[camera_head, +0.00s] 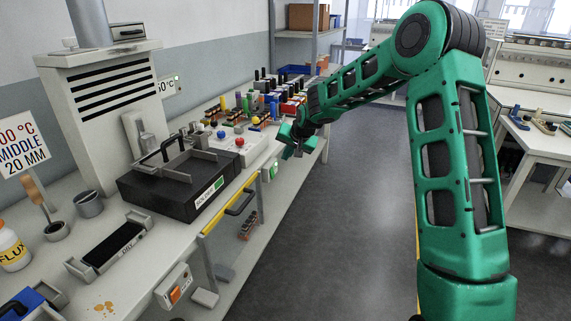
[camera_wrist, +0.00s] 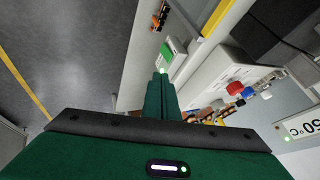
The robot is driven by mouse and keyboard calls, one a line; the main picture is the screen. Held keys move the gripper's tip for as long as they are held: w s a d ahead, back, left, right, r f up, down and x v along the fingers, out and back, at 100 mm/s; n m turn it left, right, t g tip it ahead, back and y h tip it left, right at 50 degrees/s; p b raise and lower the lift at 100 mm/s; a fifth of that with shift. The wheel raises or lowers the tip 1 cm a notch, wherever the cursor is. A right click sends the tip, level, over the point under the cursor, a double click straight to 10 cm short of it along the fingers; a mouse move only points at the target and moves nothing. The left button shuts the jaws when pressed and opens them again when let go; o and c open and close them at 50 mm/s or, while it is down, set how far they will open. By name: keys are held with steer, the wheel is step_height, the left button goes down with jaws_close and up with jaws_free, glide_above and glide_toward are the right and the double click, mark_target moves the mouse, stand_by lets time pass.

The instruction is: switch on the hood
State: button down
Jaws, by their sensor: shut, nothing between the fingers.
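The hood (camera_head: 105,95) is a pale box with dark slots and a duct on top, against the wall at left in the head view. A white box with a green rocker (camera_head: 268,172) is on the bench's front edge; it also shows in the wrist view (camera_wrist: 172,49). Another white box with an orange rocker (camera_head: 174,290) is on the front edge nearer me. I cannot tell which belongs to the hood. My gripper (camera_head: 289,150) is shut and empty in front of the bench edge, close to the green-rocker box. Its fingertips (camera_wrist: 162,76) point towards that box; contact is unclear.
A black solder unit (camera_head: 180,185) and a yellow rail (camera_head: 230,205) are on the bench's near side. A white box with red and blue knobs (camera_head: 235,145) stands behind my gripper. Several coloured connectors (camera_head: 262,105) lie farther back. The floor (camera_head: 340,230) to the right is clear.

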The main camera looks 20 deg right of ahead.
steer(key=shift+s+a+r, duration=0.1)
steer(key=shift+s+r, duration=0.3)
steer(key=shift+r, duration=0.4)
steer(key=s+d+r+g+h, duration=0.15)
steer(key=s+d, duration=0.35)
steer(key=s, duration=0.5)
steer(key=s+d+r+g+h, duration=0.1)
steer(key=s+d+r, duration=0.3)
steer(key=s, duration=0.6)
steer(key=s+d+r+g+h, duration=0.1)
steer(key=s+d+r+g, duration=0.1)
steer(key=s+d, duration=0.6)
steer(key=s+a+f+g+y, duration=0.1)
steer(key=s, duration=1.3)
steer(key=s+a+g+y, duration=0.1)
steer(key=s+a+g, duration=0.1)
steer(key=s, duration=1.3)
steer(key=shift+f, duration=0.4)
steer(key=shift+a+y, duration=0.1)
steer(key=shift+y, duration=0.15)
